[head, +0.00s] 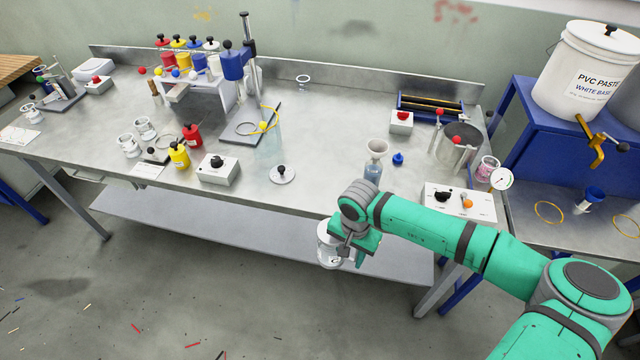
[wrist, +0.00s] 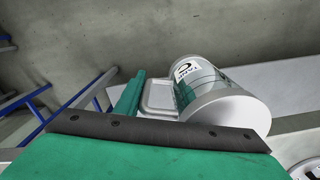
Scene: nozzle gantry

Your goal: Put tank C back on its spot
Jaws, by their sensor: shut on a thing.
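Tank C is a clear and white cylinder (head: 328,250) with a "C" on its label. In the head view it is in front of the workbench's front edge, partly hidden by my gripper (head: 352,244). In the wrist view tank C (wrist: 222,100) lies across the picture with its label showing and a white end facing the camera. My gripper is shut on it; the fingers are mostly hidden in the head view. I cannot tell which place on the bench is tank C's spot.
The metal workbench (head: 330,105) holds a white rack (head: 200,98) with coloured tanks, a stand with a blue tank (head: 233,66), a grey control box (head: 219,169) and a white control box (head: 460,203). Bench centre is fairly clear.

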